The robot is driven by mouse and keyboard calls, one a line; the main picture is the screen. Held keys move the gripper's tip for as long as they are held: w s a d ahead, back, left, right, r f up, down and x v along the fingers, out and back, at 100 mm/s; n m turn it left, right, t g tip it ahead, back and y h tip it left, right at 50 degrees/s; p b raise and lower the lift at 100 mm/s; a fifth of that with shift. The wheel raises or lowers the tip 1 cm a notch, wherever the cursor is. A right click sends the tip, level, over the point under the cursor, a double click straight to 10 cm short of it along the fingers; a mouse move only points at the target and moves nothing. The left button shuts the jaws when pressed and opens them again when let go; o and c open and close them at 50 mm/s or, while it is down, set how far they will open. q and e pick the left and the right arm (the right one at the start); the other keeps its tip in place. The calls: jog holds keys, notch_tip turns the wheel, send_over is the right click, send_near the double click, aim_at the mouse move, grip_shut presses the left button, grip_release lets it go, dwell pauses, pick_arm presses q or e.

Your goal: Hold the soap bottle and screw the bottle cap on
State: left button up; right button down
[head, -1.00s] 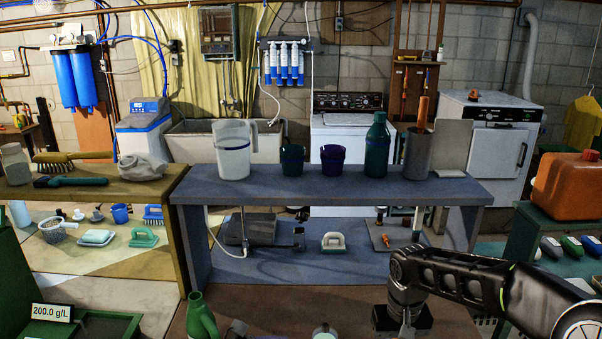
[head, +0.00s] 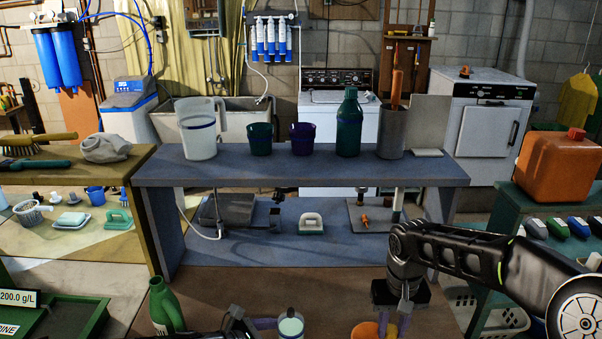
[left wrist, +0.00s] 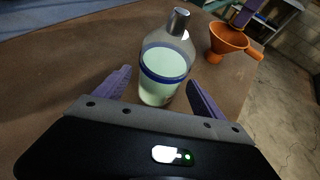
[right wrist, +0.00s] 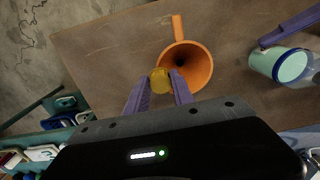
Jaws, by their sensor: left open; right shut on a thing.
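The soap bottle (left wrist: 165,70), clear with pale green liquid and a blue band, stands on the brown table in the left wrist view. It has a grey neck or top. My left gripper (left wrist: 160,85) is open, its purple fingers either side of the bottle with gaps. In the head view, the bottle (head: 290,326) is low centre beside the left gripper (head: 262,325). My right gripper (right wrist: 160,84) is shut on a small yellow cap-like piece (right wrist: 159,78), near the orange funnel (right wrist: 186,68). The head view shows the right gripper (head: 394,318) above the table, cut by the frame edge.
The orange funnel also shows right of the bottle in the left wrist view (left wrist: 228,40). A bench (head: 300,172) behind holds a pitcher, cups and a green bottle. Bare table lies around the soap bottle.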

pick_arm(q)
jog(key=shift+w+d+f, duration=0.1)
jog(key=shift+d+f, duration=0.05)
jog(key=shift+d, duration=0.1)
pick_arm(e)
jog(key=shift+d+f, duration=0.1)
jog(key=shift+d, duration=0.15)
pick_arm(q)
jog(key=shift+w+d+f, duration=0.15)
jog(key=shift+w+f, duration=0.05)
jog(key=shift+w, duration=0.05)
pick_arm(e)
jog(key=shift+w+d+f, duration=0.1)
jog(key=shift+d, duration=0.05)
pick_arm(q)
grip_shut()
dwell(1.4)
dwell(0.5)
pick_arm(e)
jog(key=w+a+r, duration=0.2)
jog(key=a, duration=0.4)
jog(key=w+a+r, duration=0.2)
jog(key=a, duration=0.3)
notch_tip(320, 180, up, 5)
jog(key=n, duration=0.2)
send_over(290, 310)
jog(key=shift+f, duration=0.1)
